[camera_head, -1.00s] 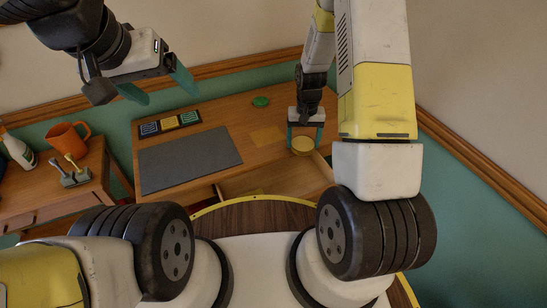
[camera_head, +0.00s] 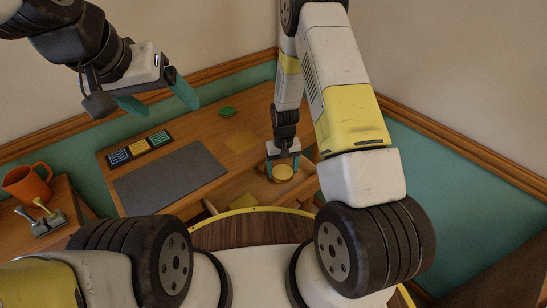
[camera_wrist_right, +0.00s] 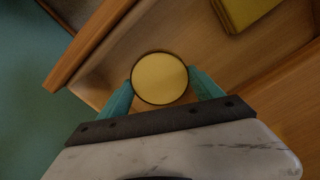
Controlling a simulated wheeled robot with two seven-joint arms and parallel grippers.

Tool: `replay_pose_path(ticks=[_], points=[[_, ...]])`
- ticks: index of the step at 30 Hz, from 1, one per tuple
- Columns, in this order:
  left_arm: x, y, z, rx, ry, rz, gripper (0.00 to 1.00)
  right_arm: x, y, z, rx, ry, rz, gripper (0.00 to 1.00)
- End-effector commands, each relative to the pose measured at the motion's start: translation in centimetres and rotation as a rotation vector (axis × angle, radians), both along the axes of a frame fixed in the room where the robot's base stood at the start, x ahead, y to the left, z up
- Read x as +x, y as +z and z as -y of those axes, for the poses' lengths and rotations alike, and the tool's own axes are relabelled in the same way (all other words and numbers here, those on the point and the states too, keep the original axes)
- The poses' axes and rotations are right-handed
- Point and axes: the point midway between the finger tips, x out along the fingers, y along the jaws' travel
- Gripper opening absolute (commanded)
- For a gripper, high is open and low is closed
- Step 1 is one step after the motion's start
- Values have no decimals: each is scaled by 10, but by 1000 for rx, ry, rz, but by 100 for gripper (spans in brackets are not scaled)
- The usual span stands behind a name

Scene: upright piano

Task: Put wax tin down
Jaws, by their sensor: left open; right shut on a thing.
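The wax tin (camera_head: 283,173) is a round tin with a gold top and dark rim. My right gripper (camera_head: 283,164) is shut on it, one teal finger on each side. In the right wrist view the tin (camera_wrist_right: 160,78) sits between the fingertips, over the wooden floor of an open drawer (camera_wrist_right: 205,55). Whether the tin touches the drawer floor I cannot tell. In the head view the drawer (camera_head: 236,190) sticks out from the front of the desk (camera_head: 205,122). My left gripper (camera_head: 160,100) is open and empty, raised at the upper left.
A yellow item (camera_wrist_right: 245,10) lies in the drawer, apart from the tin. The desk holds a grey mat (camera_head: 170,178), a tray of coloured pieces (camera_head: 140,147), a yellow square (camera_head: 242,142) and a green round thing (camera_head: 227,112). An orange mug (camera_head: 27,183) stands at left.

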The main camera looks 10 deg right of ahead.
Motion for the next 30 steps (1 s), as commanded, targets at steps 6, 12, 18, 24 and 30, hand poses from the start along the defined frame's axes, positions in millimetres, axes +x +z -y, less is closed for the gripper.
replay_pose_path(ticks=[6, 12, 18, 24, 30], points=[[0, 0, 0, 0, 0, 0, 81, 0, -18, 0, 0, 0, 0, 28], [0, 0, 0, 0, 0, 0, 81, 0, -45, 0, 0, 0, -1, 28], [0, 0, 0, 0, 0, 0, 81, 1, -48, 0, 0, 0, 2, 28], [0, 0, 0, 0, 0, 0, 81, 0, -51, 0, 0, 0, 1, 77], [0, 0, 0, 0, 0, 0, 81, 0, -51, 0, 0, -1, 1, 97]])
